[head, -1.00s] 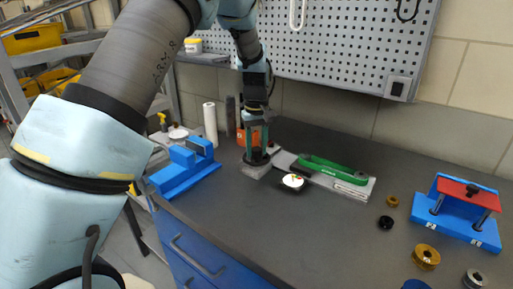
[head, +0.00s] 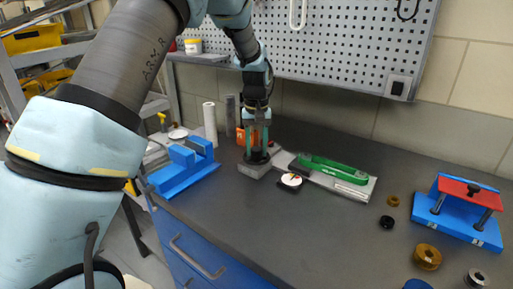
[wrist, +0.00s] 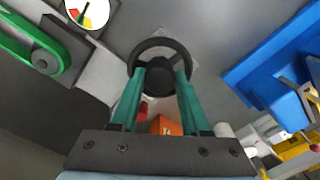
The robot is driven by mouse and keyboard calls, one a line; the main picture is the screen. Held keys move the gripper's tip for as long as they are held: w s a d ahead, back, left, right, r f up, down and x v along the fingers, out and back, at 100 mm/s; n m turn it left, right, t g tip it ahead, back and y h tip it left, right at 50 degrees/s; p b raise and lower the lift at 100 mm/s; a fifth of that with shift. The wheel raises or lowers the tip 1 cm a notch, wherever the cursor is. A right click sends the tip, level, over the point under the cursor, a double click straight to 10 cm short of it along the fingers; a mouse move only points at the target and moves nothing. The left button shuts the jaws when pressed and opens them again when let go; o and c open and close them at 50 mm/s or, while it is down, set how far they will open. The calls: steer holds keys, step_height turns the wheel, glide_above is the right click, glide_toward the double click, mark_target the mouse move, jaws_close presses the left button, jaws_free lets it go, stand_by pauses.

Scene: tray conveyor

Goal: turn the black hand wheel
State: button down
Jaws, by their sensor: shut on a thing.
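The black hand wheel (wrist: 160,42) has a round rim and a thick central hub in the wrist view. In the head view the wheel (head: 257,159) sits low on a grey block (head: 253,170) on the bench. My gripper (wrist: 162,74) points down at it, its two teal fingers on either side of the hub and shut on it. The gripper also shows in the head view (head: 257,148), upright over the wheel. The fingers partly hide the near rim. A round dial gauge (head: 291,181) lies beside the block, and its coloured face and needle (wrist: 88,12) show in the wrist view.
A blue vise-like fixture (head: 184,170) stands left of the wheel. An orange box (head: 241,136) stands close behind. The bench (head: 310,225) is clear in front; a blue-and-red fixture (head: 459,212) stands far right.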

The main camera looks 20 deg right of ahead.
mark_target(256, 148)
steer(key=shift+c, duration=1.9)
jaws_free()
steer(key=shift+r, duration=0.1)
step_height(256, 148, up, 11)
steer(key=b, duration=0.2)
steer(key=shift+b, duration=0.3)
steer(key=shift+f, duration=0.2)
steer(key=a+f+n, duration=0.2)
steer(key=a+f, duration=0.1)
steer(key=a, duration=1.7)
steer(key=s+a+f, duration=0.2)
steer(key=s+a, duration=0.3)
steer(key=a, duration=0.3)
steer(key=s+a+f+n+t, duration=0.1)
steer(key=s+a+f, duration=0.2)
steer(key=s+a, duration=0.3)
steer(key=a, duration=0.3)
steer(key=shift+f+n+t, duration=0.3)
